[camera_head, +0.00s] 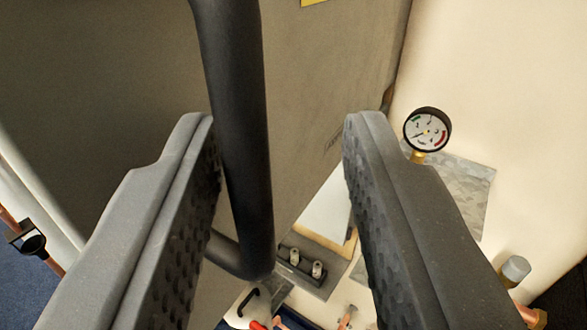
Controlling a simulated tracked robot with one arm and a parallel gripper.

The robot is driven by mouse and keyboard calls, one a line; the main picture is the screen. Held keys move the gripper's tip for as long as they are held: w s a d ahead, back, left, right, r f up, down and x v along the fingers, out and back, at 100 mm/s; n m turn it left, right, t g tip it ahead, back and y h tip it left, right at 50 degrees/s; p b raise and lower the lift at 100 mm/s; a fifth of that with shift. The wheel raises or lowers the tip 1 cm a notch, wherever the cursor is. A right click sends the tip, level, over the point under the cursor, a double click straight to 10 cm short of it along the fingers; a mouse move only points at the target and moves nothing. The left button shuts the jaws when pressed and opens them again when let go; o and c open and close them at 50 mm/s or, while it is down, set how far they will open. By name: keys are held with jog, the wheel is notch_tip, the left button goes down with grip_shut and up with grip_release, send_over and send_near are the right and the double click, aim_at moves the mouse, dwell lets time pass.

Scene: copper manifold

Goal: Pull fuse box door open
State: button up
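A large grey-brown box (330,75), which looks like the fuse box, fills the upper middle of the view. Its darker face (110,70), possibly the door, is on the left. A thick black bar handle (240,120) runs down in front of it and bends back to the left at its lower end. My gripper (278,118) is open, with one finger on each side of the handle. The handle is close to the left finger and well apart from the right one. Whether it touches the left finger is unclear. The door's edge and any gap are hard to make out.
A round pressure gauge (427,130) stands on the right near the cream wall (500,60). Below are a small panel with two metal fittings (303,262) and a capped copper pipe (514,270). Another copper pipe with a black part (30,240) is at lower left.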

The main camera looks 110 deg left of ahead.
dwell(0.3)
jog(key=b+v, duration=0.1)
jog(key=v, duration=1.2)
jog(key=shift+w+d, duration=0.2)
jog(key=shift+d, duration=0.15)
